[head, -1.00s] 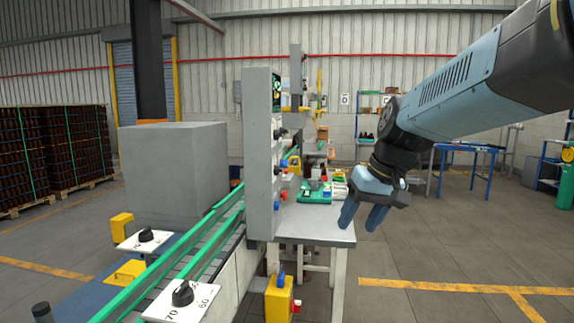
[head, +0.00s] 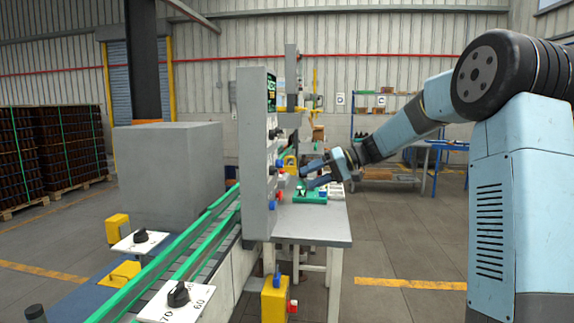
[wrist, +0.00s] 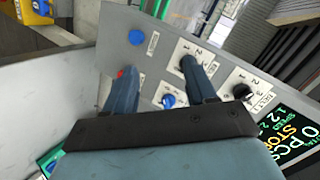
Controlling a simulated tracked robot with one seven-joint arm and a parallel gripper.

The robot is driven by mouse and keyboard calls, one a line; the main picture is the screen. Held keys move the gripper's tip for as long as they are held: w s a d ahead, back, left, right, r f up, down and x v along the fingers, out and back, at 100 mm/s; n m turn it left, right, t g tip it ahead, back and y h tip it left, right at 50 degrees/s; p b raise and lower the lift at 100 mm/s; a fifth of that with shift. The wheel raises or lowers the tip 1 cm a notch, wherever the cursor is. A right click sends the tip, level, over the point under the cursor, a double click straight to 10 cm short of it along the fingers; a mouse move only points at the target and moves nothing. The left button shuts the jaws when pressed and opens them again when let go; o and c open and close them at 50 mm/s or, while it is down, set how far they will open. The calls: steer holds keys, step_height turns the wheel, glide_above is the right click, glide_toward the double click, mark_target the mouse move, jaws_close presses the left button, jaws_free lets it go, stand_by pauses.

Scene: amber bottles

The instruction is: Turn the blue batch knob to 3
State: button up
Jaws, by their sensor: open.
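The grey control panel (head: 257,160) stands upright beside the conveyor, edge-on in the head view. In the wrist view its face shows a blue knob (wrist: 168,101) on a white numbered plate, between my two fingers in the picture. Its pointer setting is too small to read. My gripper (head: 303,176) is open and empty, to the right of the panel face and pointing at it. The wrist view shows the gripper (wrist: 157,72) with its fingers spread over the panel. I cannot tell whether a fingertip touches anything.
Two black knobs, one near the right finger (wrist: 190,64) and one further right (wrist: 242,91), share the panel with a flat blue button (wrist: 136,37), a partly hidden red part (wrist: 121,73) and a lit display (wrist: 287,135). A grey table (head: 313,225) stands below.

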mark_target(280, 164)
steer(key=w+d+r+t+y, duration=0.1)
steer(key=w+d+y, duration=0.15)
steer(key=w, duration=0.25)
steer(key=w+d+t+y, duration=0.1)
steer(key=w+d+y, duration=0.1)
steer(key=w+d, duration=0.25)
steer(key=x, duration=1.4)
steer(key=shift+w+a, duration=0.3)
steer(key=shift+a, duration=0.05)
steer(key=shift+r, duration=0.15)
steer(key=c, duration=1)
